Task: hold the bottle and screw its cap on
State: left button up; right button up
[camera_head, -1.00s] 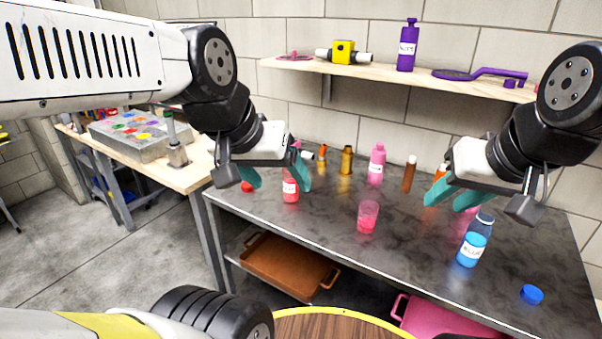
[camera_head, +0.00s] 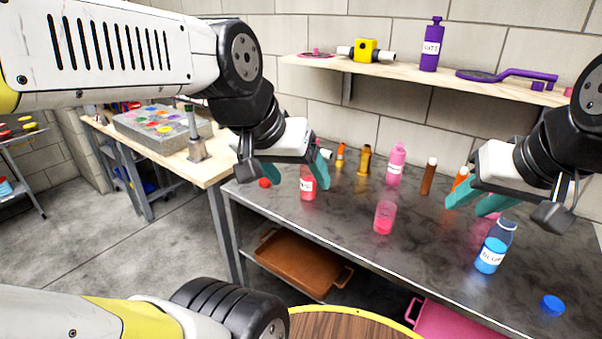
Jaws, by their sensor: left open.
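A red bottle (camera_head: 308,190) with a white label stands on the dark table, and a red cap (camera_head: 264,183) lies to its left. A blue bottle (camera_head: 492,252) with a label and an open-looking neck stands near the table's front right, and a blue cap (camera_head: 552,305) lies to its right. My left gripper (camera_head: 294,174) is open, its teal fingers spread in front of the red bottle's upper part; I cannot tell whether they touch it. My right gripper (camera_head: 470,208) has its teal fingers apart and empty, above the table behind and left of the blue bottle.
A pink cup (camera_head: 384,217) stands mid-table. A pink bottle (camera_head: 396,165), a brown tube (camera_head: 428,177) and a gold bottle (camera_head: 364,160) stand at the back. A wall shelf (camera_head: 395,75) hangs above. The front middle of the table (camera_head: 400,262) is clear.

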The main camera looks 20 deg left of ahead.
aim_at(307, 182)
jog(key=i+j, duration=0.25)
jog(key=j, duration=0.15)
jog(key=i+j, duration=0.25)
jog(key=j, duration=0.2)
jog(key=i+j, duration=0.2)
jog(key=j, duration=0.2)
